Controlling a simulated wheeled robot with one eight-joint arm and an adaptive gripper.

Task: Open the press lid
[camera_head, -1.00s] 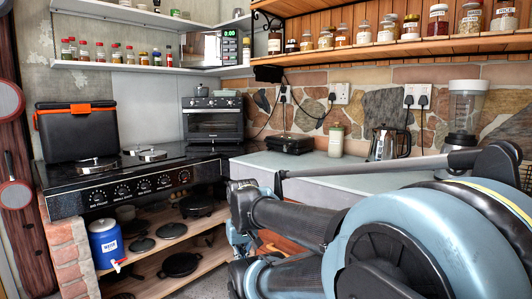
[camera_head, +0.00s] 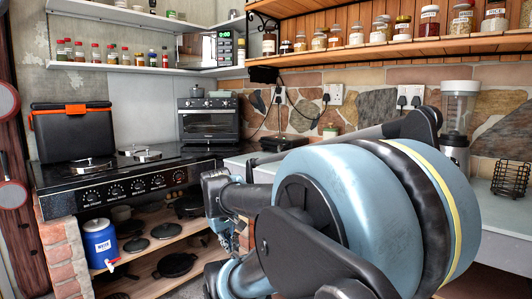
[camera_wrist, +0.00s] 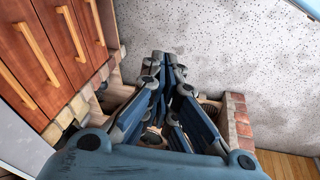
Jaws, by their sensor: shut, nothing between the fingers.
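The press appears to be the low black appliance (camera_head: 286,142) on the counter against the stone wall. My arm hides part of its front and right side in the head view, and its lid looks shut. My gripper (camera_wrist: 168,64) shows in the wrist view, with its blue-and-grey fingers drawn together and nothing between them. In the head view the fingertips cannot be made out clearly.
A black stove (camera_head: 130,185) with a cooler box (camera_head: 72,135) and a toaster oven (camera_head: 210,120) stand left of the press. A wire basket (camera_head: 509,178) sits at the right. Jar shelves run above. Drawer fronts (camera_wrist: 55,50) and brick (camera_wrist: 238,122) lie close to my gripper.

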